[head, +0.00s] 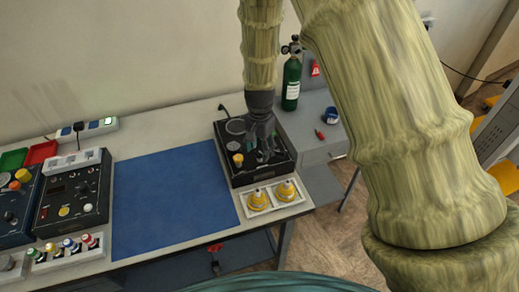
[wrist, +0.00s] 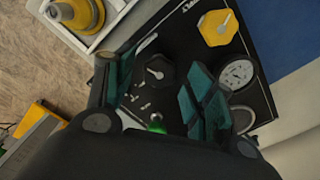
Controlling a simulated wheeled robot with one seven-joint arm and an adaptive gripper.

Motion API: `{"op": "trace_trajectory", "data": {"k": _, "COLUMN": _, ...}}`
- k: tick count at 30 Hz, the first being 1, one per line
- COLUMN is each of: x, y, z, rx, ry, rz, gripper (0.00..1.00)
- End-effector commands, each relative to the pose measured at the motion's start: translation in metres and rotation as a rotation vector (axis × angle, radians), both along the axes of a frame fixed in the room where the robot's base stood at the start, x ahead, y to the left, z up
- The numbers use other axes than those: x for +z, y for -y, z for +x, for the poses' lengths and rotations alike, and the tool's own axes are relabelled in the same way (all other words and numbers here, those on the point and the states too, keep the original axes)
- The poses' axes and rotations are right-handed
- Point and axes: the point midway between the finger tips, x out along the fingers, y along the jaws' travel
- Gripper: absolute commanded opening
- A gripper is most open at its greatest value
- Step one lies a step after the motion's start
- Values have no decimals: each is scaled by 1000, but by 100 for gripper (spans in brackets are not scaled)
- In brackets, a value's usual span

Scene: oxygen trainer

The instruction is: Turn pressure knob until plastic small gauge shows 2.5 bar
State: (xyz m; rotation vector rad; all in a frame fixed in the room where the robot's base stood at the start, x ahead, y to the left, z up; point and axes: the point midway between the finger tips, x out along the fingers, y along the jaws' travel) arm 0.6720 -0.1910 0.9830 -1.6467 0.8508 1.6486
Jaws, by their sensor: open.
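The black trainer box (head: 270,178) stands on the bench; its panel fills the middle of the wrist view. My gripper (head: 265,150) is open above the panel, pointing down. In the wrist view its teal-padded fingers (wrist: 158,78) lie either side of a black faceted knob (wrist: 161,70) with a pale pointer; contact cannot be told. A yellow knob (wrist: 217,27) with a pale pointer sits beyond the right finger. A white-faced gauge (wrist: 237,74) is beside that finger, its reading too small to tell. Another round dial (wrist: 242,117) is partly hidden. Which knob sets pressure is unlabelled here.
A white tray (head: 249,208) with two yellow-based fittings stands before the box. A blue mat (head: 165,200) lies left, clear. Other control boxes (head: 72,195) stand further left. A green cylinder (head: 291,80) and a red-handled tool (head: 320,135) are behind right.

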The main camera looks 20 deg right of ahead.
Motion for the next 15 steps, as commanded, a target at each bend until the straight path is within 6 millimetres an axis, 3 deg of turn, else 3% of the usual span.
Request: {"op": "trace_trajectory", "data": {"k": 15, "x": 80, "y": 0, "z": 1, "rx": 0, "ry": 3, "rz": -1, "gripper": 54}}
